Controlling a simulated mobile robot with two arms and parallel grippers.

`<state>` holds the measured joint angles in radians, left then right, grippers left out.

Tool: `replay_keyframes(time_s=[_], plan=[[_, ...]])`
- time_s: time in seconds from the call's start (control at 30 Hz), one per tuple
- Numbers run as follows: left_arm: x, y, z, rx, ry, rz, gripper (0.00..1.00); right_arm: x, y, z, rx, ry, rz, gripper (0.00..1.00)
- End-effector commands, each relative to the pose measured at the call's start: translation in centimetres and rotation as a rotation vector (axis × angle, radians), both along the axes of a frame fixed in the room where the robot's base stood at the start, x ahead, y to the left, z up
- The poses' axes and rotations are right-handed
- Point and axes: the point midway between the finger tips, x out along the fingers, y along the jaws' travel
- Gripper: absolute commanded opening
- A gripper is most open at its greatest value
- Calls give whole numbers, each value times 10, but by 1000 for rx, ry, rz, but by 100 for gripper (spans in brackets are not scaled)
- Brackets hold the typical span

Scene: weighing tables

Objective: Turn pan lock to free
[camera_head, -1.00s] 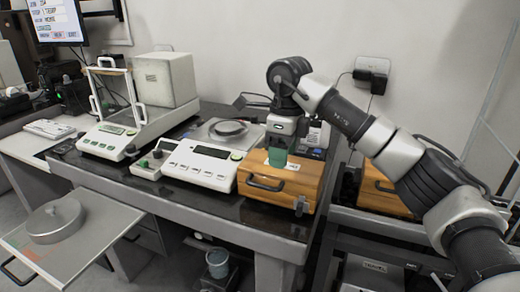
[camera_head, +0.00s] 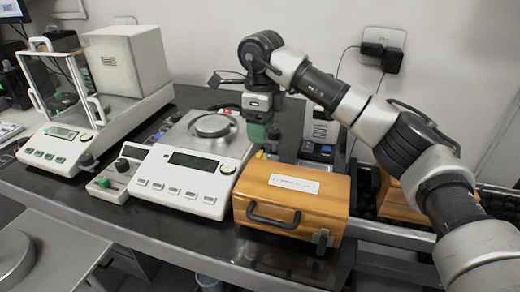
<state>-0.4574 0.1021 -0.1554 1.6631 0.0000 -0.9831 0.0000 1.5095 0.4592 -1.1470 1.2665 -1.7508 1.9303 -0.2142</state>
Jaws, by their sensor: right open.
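The balance (camera_head: 197,165) stands at the middle of the dark table. A round metal piece (camera_head: 212,126) sits on its square pan plate. A small control box (camera_head: 116,176) with a black knob and a green knob adjoins its left side. I cannot tell which part is the pan lock or how it is set. My right gripper (camera_head: 258,137), with green fingers, is open and points down beside the balance's back right, behind the wooden case. Its fingertips are partly hidden. My left gripper is out of view.
A wooden case (camera_head: 290,198) with a black handle and white label stands close right of the balance. A glass-sided balance (camera_head: 62,145) and a pale box (camera_head: 127,62) stand left. The dark table front (camera_head: 160,215) is bare.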

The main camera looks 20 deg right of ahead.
Motion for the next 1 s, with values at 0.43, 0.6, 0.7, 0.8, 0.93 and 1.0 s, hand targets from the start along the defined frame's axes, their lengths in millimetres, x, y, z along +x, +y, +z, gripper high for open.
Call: replay_keyframes(time_s=[0.43, 0.6, 0.7, 0.8, 0.93, 1.0], plan=[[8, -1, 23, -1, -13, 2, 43, 0, 0, -68, 0, 0, 0, 61], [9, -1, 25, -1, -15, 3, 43, 0, 0, -72, -1, -1, 0, 61], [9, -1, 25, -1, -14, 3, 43, 0, 0, -72, -1, -1, 0, 61], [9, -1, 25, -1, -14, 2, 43, 0, 0, -72, -1, -1, 0, 58], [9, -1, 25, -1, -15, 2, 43, 0, 0, -72, -1, -1, 0, 38], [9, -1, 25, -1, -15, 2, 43, 0, 0, -72, -1, -1, 0, 27]])
